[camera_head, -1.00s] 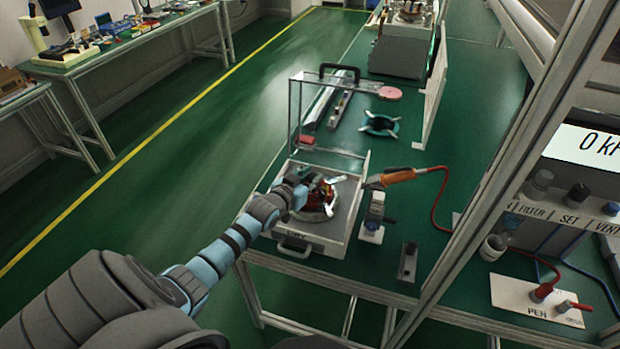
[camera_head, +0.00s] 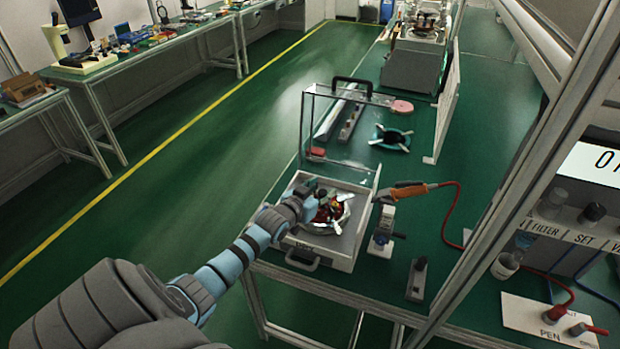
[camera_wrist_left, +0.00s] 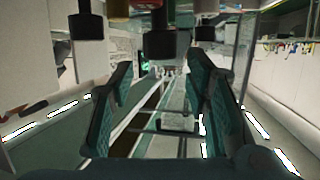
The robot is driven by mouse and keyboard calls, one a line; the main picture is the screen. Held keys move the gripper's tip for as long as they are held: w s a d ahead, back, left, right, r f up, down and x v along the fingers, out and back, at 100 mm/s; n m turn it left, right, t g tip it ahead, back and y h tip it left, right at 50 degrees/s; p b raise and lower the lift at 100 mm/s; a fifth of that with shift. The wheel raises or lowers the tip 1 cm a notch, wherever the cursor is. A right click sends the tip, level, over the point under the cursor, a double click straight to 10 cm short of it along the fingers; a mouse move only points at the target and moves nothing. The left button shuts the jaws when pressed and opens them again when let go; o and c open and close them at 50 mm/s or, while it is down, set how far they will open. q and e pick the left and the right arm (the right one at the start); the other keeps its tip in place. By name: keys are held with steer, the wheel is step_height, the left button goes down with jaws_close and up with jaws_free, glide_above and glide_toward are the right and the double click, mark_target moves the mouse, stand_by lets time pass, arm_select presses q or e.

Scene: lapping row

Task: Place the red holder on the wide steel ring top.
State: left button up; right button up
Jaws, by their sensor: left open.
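The red holder (camera_head: 326,213), with pale metal clips, is at the wide steel ring (camera_head: 318,229) inside the shallow metal tray (camera_head: 340,254) in the head view. The ring's near edge shows below the holder. I cannot tell whether the holder rests fully on the ring. My left gripper (camera_head: 315,196) is at the holder's upper left side and hides part of it. In the left wrist view its two dark green fingers (camera_wrist_left: 165,110) stand wide apart with nothing between them. Dark hanging cylinders (camera_wrist_left: 158,42) show at the top there; I cannot tell what they are. My right gripper is not in view.
A clear guard with a black handle (camera_head: 352,82) stands behind the tray. A teal ring with metal clips (camera_head: 379,140) and a pink disc (camera_head: 402,107) lie farther back. An orange-handled tool (camera_head: 405,192) with a red cable is right of the tray. A frame post crosses the right side.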

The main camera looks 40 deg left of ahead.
arm_select(q)
steer(key=p+v, duration=0.3)
steer(key=v, duration=0.9)
steer(key=shift+r+p, duration=0.15)
steer(key=shift+p, duration=0.2)
